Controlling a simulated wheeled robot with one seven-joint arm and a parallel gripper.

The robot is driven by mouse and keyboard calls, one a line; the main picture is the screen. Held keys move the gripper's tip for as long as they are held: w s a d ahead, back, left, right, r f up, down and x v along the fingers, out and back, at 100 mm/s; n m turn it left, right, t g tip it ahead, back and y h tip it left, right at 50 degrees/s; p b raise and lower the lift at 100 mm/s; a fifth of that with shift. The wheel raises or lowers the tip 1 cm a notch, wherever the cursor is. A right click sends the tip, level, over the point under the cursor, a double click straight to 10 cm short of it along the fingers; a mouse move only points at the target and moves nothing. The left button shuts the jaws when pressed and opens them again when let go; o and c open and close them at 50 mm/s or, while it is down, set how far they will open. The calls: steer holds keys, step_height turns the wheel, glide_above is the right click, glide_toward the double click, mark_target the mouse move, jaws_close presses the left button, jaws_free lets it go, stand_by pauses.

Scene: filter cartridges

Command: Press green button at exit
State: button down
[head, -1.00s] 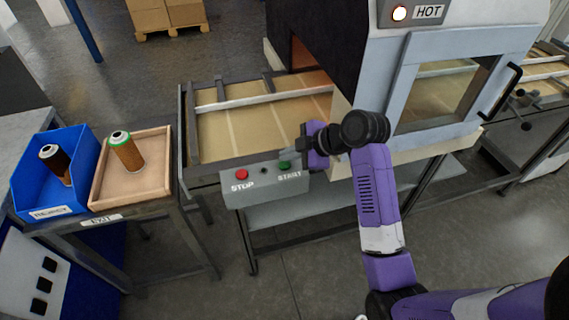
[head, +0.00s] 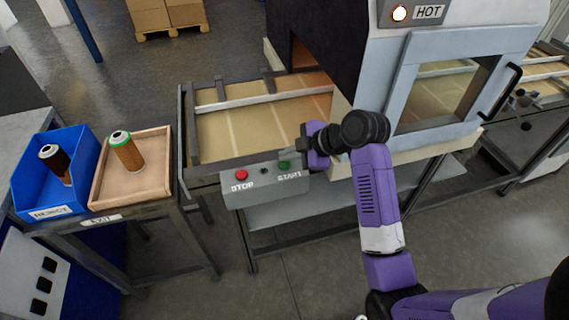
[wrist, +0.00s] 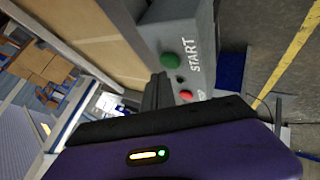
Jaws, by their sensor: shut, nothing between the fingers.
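The green START button (head: 285,165) is on a grey control box (head: 262,194) at the front edge of the oven's exit conveyor. It also shows in the wrist view as a round green button (wrist: 170,61). My gripper (head: 296,157) is shut and empty, with its tip close beside the green button in the head view. In the wrist view the dark fingers (wrist: 157,92) lie just below the green button. I cannot tell whether they touch it. A red STOP button (head: 241,175) is on the same box, left of the green one, with a small dark knob between them.
The oven (head: 440,70) with a HOT sign and lit lamp stands behind my arm. At left, a blue reject bin (head: 84,160) and a wooden exit tray (head: 130,199) each hold a cartridge. The conveyor bed (head: 240,135) is empty.

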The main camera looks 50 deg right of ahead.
mark_target(288, 166)
steer(key=shift+f, duration=0.15)
steer(key=shift+f, duration=0.3)
steer(key=shift+f+b, duration=0.4)
steer(key=shift+b, duration=0.05)
stand_by(1.1)
steer(key=shift+r, duration=0.1)
steer(key=shift+r+p, duration=0.75)
steer(key=shift+p, duration=0.05)
step_height(288, 166, up, 5)
steer(key=p, duration=0.4)
steer(key=shift+r, duration=0.1)
stand_by(0.8)
